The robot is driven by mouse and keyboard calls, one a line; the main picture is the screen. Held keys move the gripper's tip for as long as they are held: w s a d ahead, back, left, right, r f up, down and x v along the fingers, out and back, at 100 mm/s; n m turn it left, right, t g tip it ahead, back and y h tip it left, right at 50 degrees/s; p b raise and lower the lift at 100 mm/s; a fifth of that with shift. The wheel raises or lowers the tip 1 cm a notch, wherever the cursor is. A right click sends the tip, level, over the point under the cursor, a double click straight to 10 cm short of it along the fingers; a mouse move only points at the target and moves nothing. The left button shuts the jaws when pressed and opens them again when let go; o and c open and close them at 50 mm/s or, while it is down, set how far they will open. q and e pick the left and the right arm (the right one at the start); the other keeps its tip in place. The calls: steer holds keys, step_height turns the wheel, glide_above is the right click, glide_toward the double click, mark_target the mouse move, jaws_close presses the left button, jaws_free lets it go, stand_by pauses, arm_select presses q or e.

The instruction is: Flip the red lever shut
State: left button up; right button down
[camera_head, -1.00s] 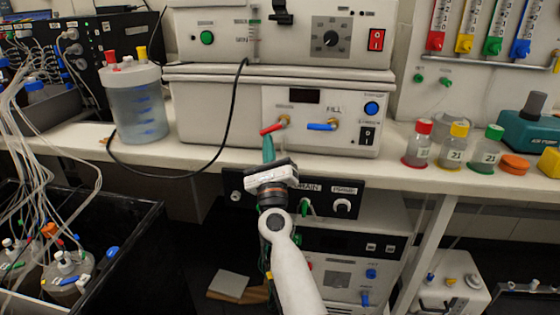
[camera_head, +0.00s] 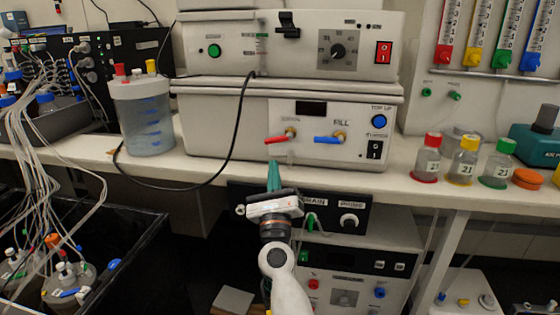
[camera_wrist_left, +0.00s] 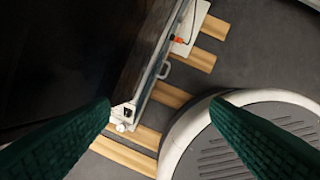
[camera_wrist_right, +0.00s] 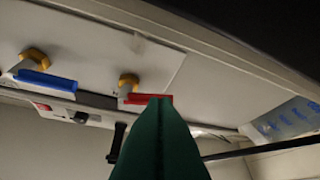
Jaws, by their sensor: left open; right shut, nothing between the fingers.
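The red lever (camera_head: 276,140) sits on a brass valve on the front of the middle white unit. It points left and lies nearly level, its free end slightly low. In the right wrist view the red lever (camera_wrist_right: 148,99) shows just beyond the fingertips. My right gripper (camera_head: 272,163) has its green fingers shut and empty, pointing up below the lever; a gap shows between them in the head view. The closed fingers fill the lower middle of the right wrist view (camera_wrist_right: 160,102). My left gripper (camera_wrist_left: 161,105) is open and empty over the floor, outside the head view.
A blue lever (camera_head: 328,140) on a like valve is just right of the red one. A black cable (camera_head: 238,115) hangs to the left. The bench edge (camera_head: 400,193) runs beside my right gripper. Capped bottles (camera_head: 465,158) stand at right, a clear jar (camera_head: 143,125) at left.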

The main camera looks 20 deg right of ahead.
arm_select(q)
step_height(320, 180, up, 4)
steer(key=shift+w+r+b, duration=0.1)
steer(key=shift+r+b, duration=0.15)
steer(key=shift+b, duration=0.3)
arm_select(e)
steer(key=v, duration=0.7)
steer(key=shift+s+a, duration=0.2)
steer(key=shift+s, duration=0.15)
steer(key=shift+f, duration=0.15)
